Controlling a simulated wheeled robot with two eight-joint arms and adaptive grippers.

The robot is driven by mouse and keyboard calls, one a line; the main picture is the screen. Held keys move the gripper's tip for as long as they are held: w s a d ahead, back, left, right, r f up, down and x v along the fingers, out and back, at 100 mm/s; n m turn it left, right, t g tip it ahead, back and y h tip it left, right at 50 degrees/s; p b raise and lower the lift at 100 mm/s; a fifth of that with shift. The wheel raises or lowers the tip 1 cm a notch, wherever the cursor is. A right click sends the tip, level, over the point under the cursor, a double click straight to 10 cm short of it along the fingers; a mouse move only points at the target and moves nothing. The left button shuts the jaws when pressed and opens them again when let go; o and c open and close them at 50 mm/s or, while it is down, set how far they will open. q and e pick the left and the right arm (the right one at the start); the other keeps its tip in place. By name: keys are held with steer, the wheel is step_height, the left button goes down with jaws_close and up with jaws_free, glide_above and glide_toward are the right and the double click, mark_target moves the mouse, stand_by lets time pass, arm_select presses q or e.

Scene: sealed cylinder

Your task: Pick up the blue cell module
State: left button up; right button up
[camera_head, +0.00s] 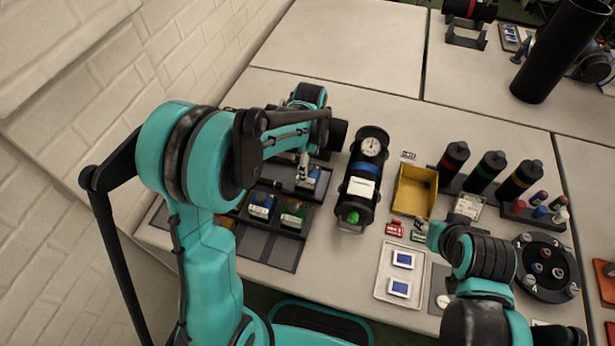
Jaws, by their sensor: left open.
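A dark compartment tray (272,247) lies left of centre on the table. Another small blue and white module (314,178) sits in the upper right compartment. My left gripper (303,178) points down right at this module, open; I cannot tell whether the fingers touch it. My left arm covers part of the tray. My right gripper (434,232) is low at the right, partly hidden by its own arm, and its fingers are unclear.
A black cylinder with a gauge (372,148) lies right of the tray. A yellow bin (414,190), a pale tray with two blue-screened items (385,283), several dark bottles (487,170) and a round numbered holder (545,268) fill the right side.

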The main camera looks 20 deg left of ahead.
arm_select(q)
steer(key=f, duration=0.1)
steer(key=f+b, duration=0.1)
steer(key=f, duration=0.1)
steer(key=f+b, duration=0.1)
steer(key=f, duration=0.1)
steer(key=shift+s+f, duration=0.1)
steer(key=shift+s, duration=0.2)
steer(key=c, duration=1.7)
